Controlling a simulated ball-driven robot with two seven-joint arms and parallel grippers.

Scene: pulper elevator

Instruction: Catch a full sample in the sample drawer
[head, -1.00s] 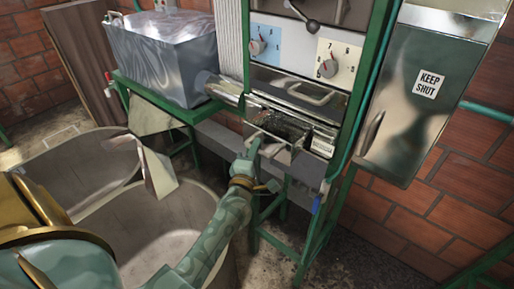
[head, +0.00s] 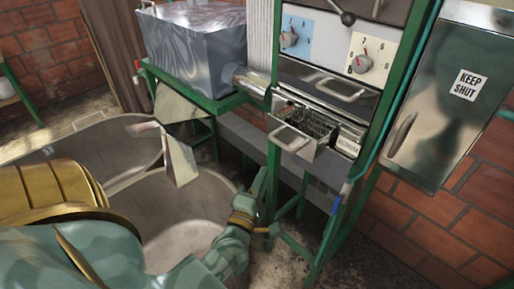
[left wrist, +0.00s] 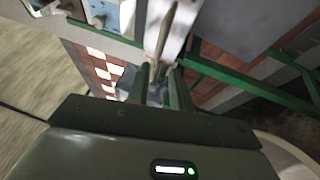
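The sample drawer (head: 322,151) is a small metal drawer with a looped handle (head: 291,139), pulled out from the green-framed machine in the head view. Its inside looks dark and speckled; I cannot tell how full it is. My left gripper (head: 262,180) is below and left of the drawer, apart from the handle. In the left wrist view its two fingers (left wrist: 160,78) stand a little apart with nothing visible between them. My right gripper is in neither current view.
A second handle (head: 341,90) and two numbered dials (head: 365,64) are above the drawer. A steel cabinet marked KEEP SHUT (head: 430,95) stands right. A metal bin (head: 195,50) sits on a green stand left. Large round tubs (head: 185,215) stand below it.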

